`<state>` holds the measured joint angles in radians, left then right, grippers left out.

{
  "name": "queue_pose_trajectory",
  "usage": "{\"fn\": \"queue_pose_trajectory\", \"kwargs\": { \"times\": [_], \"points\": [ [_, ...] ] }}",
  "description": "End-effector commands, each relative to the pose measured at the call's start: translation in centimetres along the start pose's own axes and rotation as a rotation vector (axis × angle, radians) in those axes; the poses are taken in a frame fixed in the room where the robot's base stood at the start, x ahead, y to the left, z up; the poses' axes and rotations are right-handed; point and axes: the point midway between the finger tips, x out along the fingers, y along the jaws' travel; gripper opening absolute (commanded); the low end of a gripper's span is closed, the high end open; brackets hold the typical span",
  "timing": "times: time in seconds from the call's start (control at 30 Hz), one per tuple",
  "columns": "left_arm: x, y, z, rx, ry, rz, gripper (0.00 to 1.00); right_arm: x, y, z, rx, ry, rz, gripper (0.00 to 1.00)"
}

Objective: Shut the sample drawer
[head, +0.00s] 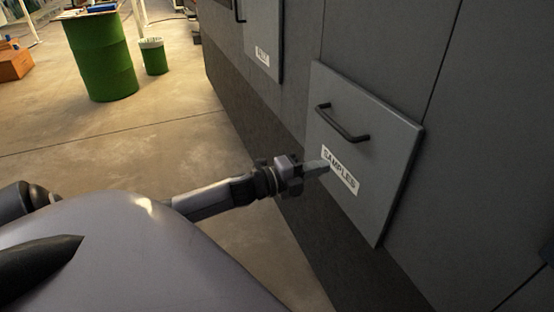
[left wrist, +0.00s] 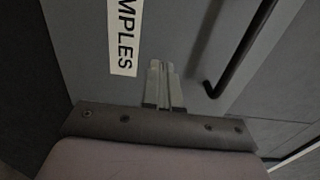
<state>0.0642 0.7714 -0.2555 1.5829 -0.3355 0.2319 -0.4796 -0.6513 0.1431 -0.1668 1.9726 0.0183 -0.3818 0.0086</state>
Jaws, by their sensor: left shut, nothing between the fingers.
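The sample drawer (head: 378,148) is a grey panel with a white "SAMPLES" label and a black bar handle (head: 342,123). In the left wrist view, the shut fingers (left wrist: 163,84) point at the drawer front (left wrist: 185,30) between the label (left wrist: 124,38) and the handle (left wrist: 240,50). My right gripper is not in view.
Another labelled panel with a handle (head: 263,35) is farther along the cabinet. A green barrel (head: 100,55), a small green bin (head: 153,57) and an orange-brown box (head: 14,64) stand at the back left. The concrete floor (head: 110,150) between is clear.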

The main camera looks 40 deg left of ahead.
Motion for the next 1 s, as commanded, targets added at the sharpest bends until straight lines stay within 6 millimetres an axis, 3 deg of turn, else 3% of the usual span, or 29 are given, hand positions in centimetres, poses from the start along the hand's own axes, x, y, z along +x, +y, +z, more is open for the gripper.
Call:
{"fn": "queue_pose_trajectory", "kwargs": {
  "times": [0.5, 0.7, 1.0],
  "points": [
    [-6.7, 0.1, -0.1, 0.000, 0.001, 0.004, 0.00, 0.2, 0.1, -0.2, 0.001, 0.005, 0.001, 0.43],
    [-8.2, 0.1, 0.0, 0.000, 0.001, 0.002, 0.00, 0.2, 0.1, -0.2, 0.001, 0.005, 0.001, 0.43],
    [-8.7, 0.0, -0.1, 0.001, 0.001, 0.001, 0.00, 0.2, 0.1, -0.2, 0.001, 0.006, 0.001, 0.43]
  ]
}}
